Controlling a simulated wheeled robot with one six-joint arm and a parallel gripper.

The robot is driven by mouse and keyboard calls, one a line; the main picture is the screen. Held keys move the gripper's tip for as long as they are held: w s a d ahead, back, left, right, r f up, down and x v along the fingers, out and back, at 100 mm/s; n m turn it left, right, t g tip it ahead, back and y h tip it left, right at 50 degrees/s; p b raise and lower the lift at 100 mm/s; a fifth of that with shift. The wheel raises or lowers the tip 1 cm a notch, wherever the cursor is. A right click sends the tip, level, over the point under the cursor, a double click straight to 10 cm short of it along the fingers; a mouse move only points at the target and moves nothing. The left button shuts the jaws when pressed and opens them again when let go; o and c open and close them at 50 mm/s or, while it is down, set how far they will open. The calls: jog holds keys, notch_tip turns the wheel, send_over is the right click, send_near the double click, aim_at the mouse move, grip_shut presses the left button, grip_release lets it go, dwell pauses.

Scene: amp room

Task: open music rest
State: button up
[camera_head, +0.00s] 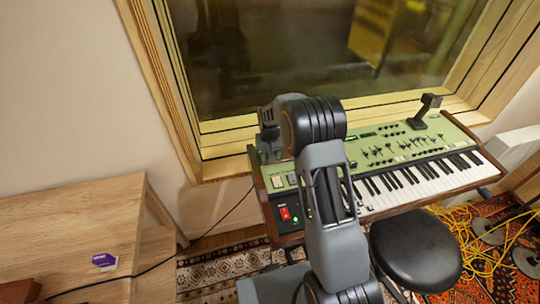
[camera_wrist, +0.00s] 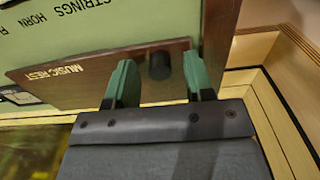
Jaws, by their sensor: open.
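The music rest (camera_wrist: 100,72) is a brown wooden panel in the wrist view, lettered "MUSIC REST", along the edge of the instrument's green top (camera_wrist: 110,25). A short black knob (camera_wrist: 160,66) stands out from it. My gripper (camera_wrist: 159,78) is open, with one green finger on each side of the knob. A gap shows between the knob and each finger; I cannot tell the depth. In the head view the green keyboard instrument (camera_head: 400,147) stands below the window, and my arm hides part of it. The music rest is not discernible there.
A window with a wooden frame (camera_head: 225,143) rises close behind the instrument. A black stool (camera_head: 415,250) stands in front, and yellow cables (camera_head: 480,235) lie on the rug at right. A wooden table (camera_head: 70,225) is at left. A small black device (camera_head: 425,110) stands on the instrument's back right.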

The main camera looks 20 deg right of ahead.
jog(key=shift+f, duration=0.2)
jog(key=shift+c, duration=0.3)
grip_shut()
